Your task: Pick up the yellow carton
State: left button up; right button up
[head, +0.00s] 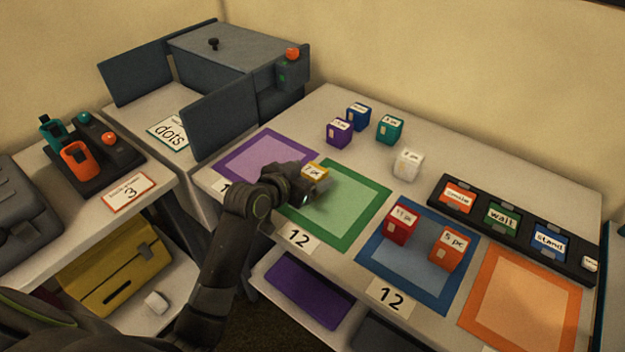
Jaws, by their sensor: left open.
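The yellow carton (315,171) stands at the far edge of the green-framed mat, near the corner of the purple-framed mat. Only its labelled top and a bit of its side show; my left gripper hides the rest. My left gripper (308,190) is at the carton, with its wrist in front of it. Its jaws are open, but the fingers are hard to make out, and I cannot tell whether they touch the carton. My right gripper is out of view.
A red carton (401,224) and an orange carton (447,249) stand on the blue-framed mat. White (408,164), teal (390,129), blue (358,116) and purple (339,131) cartons stand behind. A black rack of word cards (489,231) lies at right. The orange-framed mat (520,300) is bare.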

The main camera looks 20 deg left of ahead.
pick_arm(q)
jog(key=shift+c, duration=0.2)
jog(key=c, duration=1.1)
